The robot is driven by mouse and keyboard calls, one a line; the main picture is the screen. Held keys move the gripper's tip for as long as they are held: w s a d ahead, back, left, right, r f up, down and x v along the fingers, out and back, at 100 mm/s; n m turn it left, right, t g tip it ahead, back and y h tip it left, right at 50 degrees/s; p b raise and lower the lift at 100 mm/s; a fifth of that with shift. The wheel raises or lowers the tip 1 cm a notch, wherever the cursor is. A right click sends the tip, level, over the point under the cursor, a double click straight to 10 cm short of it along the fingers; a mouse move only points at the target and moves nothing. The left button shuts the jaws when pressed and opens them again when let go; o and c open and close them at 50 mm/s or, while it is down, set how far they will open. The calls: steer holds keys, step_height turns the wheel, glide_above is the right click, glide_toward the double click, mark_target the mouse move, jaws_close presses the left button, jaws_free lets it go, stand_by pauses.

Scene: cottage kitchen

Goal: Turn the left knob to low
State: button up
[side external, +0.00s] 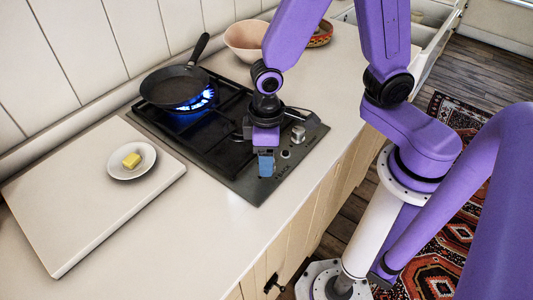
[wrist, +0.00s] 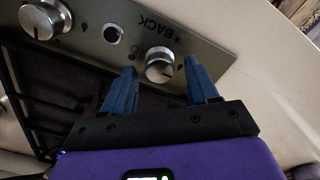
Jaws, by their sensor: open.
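In the wrist view, a silver knob (wrist: 160,63) lies between and just beyond the two blue fingertips of my gripper (wrist: 160,78). The fingers are spread apart, one on each side of it, and I cannot tell whether either touches it. In the side view my gripper (side external: 265,170) points down over the left end of the control panel (side external: 277,179) and hides this left knob. The other knob (side external: 298,133) stands farther right, and it also shows at the wrist view's upper left (wrist: 44,19). Blue flame (side external: 204,99) burns under the pan (side external: 174,87).
The black stovetop (side external: 180,122) has dark grates. A cutting board (side external: 75,205) with a plate (side external: 147,165) and butter (side external: 131,160) lies at left. A bowl (side external: 246,38) stands behind my arm. The counter front (side external: 232,230) near the panel is clear.

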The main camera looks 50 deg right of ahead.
steer(key=shift+f, duration=0.1)
steer(key=c, duration=1)
steer(key=shift+c, duration=0.2)
steer(key=shift+n, duration=0.4)
steer(key=n, duration=0.2)
steer(key=shift+n, duration=0.4)
steer(key=n, duration=0.3)
steer(key=shift+n, duration=0.3)
steer(key=n, duration=0.6)
steer(key=shift+s+a+n, duration=0.1)
steer(key=shift+n, duration=0.3)
